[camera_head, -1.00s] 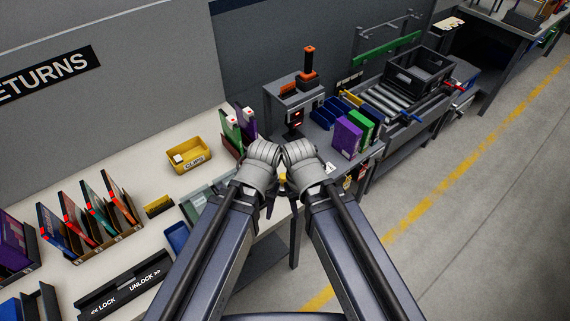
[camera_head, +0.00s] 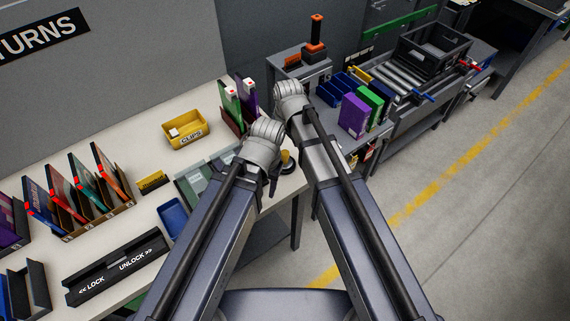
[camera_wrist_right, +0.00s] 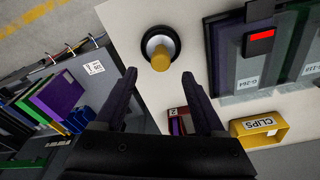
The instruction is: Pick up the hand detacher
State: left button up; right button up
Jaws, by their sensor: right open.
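A round yellow-topped knob on a dark round base, which looks like the hand detacher, sits on the pale counter near its edge. It shows between the arms in the head view (camera_head: 286,160), partly hidden by my left wrist, and clearly in the right wrist view (camera_wrist_right: 160,50). My right gripper (camera_wrist_right: 159,75) is open, its two dark fingers apart, with the knob just beyond the gap between the tips and nothing held. In the head view its fingers are mostly hidden behind the wrists. My left gripper (camera_head: 273,184) shows only as a dark piece below the left wrist.
A yellow CLIPS bin (camera_head: 187,132), a rack of upright cases (camera_head: 100,212), a blue tray (camera_head: 172,219) and a black LOCK/UNLOCK rail (camera_head: 117,268) are on the counter. To the right are a grey box with an orange-topped device (camera_head: 316,40) and a black crate (camera_head: 432,50).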

aim_at(285, 152)
pick_arm(q)
jog(key=shift+f+b, duration=2.6)
jog(key=shift+f, duration=0.3)
pick_arm(e)
jog(key=shift+w+f, duration=0.2)
jog(key=shift+f, duration=2.7)
pick_arm(q)
jog(key=shift+r, duration=0.1)
pick_arm(e)
jog(key=shift+r, duration=0.1)
grip_shut()
